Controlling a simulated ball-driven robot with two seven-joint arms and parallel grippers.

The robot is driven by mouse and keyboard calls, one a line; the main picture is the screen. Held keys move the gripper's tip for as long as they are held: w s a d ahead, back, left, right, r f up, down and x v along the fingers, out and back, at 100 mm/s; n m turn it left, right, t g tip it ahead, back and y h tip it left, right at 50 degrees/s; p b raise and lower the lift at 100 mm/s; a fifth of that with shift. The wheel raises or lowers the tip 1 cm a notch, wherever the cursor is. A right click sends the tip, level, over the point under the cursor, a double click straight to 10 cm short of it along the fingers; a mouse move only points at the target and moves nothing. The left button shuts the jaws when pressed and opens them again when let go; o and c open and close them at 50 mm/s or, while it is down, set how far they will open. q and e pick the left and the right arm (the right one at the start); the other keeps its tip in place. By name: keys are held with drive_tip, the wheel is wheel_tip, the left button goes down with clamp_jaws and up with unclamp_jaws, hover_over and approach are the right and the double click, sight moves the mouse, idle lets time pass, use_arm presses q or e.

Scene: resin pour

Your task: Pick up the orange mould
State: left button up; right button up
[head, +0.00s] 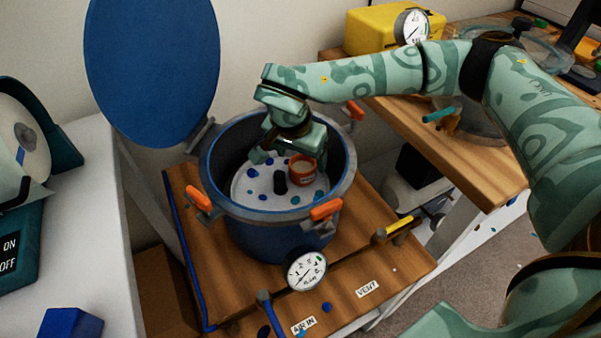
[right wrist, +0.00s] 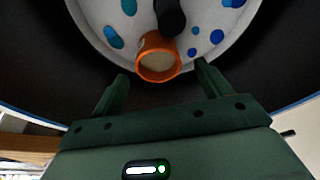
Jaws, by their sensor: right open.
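The orange mould (head: 302,168) is a small round cup with a pale fill, on the speckled white plate (head: 250,185) inside the blue pot (head: 275,235). My right gripper (head: 278,160) reaches down into the pot beside the mould. In the right wrist view the mould (right wrist: 157,58) lies ahead of and between the two open fingers of the gripper (right wrist: 161,78). The fingers do not touch it, and nothing is held. My left gripper is not in view.
A black post (head: 280,183) stands at the plate's middle, close to the mould. The pot's blue lid (head: 152,70) is raised at the back left. Orange clamps (head: 326,210) stick out around the rim. A gauge (head: 306,270) sits at the pot's front.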

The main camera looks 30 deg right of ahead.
sight(303, 164)
drive_tip(key=b+x, duration=0.1)
drive_tip(key=x, duration=0.3)
drive_tip(key=shift+s+a, duration=0.1)
drive_tip(key=shift+s, duration=0.05)
drive_tip(key=shift+r, duration=0.15)
drive_tip(key=shift+c, duration=0.4)
drive_tip(key=c, duration=1)
